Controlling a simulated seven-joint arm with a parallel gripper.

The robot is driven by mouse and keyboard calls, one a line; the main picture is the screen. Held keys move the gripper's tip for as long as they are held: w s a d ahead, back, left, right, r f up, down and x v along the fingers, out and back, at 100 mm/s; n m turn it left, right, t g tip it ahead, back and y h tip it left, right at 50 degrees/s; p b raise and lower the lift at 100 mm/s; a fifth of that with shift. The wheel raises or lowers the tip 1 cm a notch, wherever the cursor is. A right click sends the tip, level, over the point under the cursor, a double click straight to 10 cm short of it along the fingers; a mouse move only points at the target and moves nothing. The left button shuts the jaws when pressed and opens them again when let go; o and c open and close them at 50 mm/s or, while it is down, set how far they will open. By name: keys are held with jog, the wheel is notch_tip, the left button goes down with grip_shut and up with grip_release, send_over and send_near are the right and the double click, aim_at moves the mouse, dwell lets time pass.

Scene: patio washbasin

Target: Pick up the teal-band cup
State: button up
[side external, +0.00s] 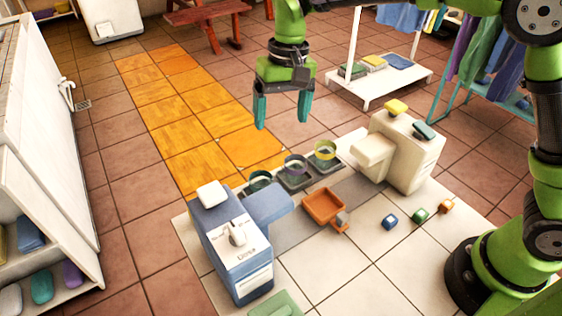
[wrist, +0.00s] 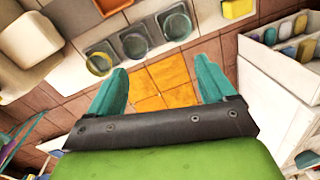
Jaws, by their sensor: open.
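Three clear cups with coloured bands stand in a row on dark square pads. The cup with the teal-looking band (side external: 259,180) is at the left end of the row in the side view, beside the blue dispenser. It seems to be the right-end cup in the wrist view (wrist: 176,24). The middle cup (side external: 295,164) has a purplish band, and the other end cup (side external: 325,151) a yellow-green one. My gripper (side external: 283,112) is open and empty, pointing down well above the floor and apart from the cups. Its teal fingers also show in the wrist view (wrist: 165,92).
The blue dispenser (side external: 236,250) and the cream dispenser (side external: 404,160) flank the row. An orange tray (side external: 324,206) lies in front of the cups. Small blue, green and orange blocks (side external: 419,214) sit to the right. The orange floor tiles (side external: 180,110) behind are clear.

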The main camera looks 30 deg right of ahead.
aim_at(260, 179)
jog(key=w+a+m+g, duration=0.1)
jog(key=w+a+m, duration=0.15)
jog(key=a, duration=0.25)
jog(key=shift+n+h, duration=0.25)
jog(key=shift+h, duration=0.05)
jog(key=f, duration=0.5)
jog(key=s+f, duration=0.1)
jog(key=f, duration=0.4)
jog(key=s+f, duration=0.1)
jog(key=f, duration=0.5)
jog(key=shift+a+f, duration=0.1)
jog(key=shift+a, duration=0.05)
jog(key=c, duration=1.1)
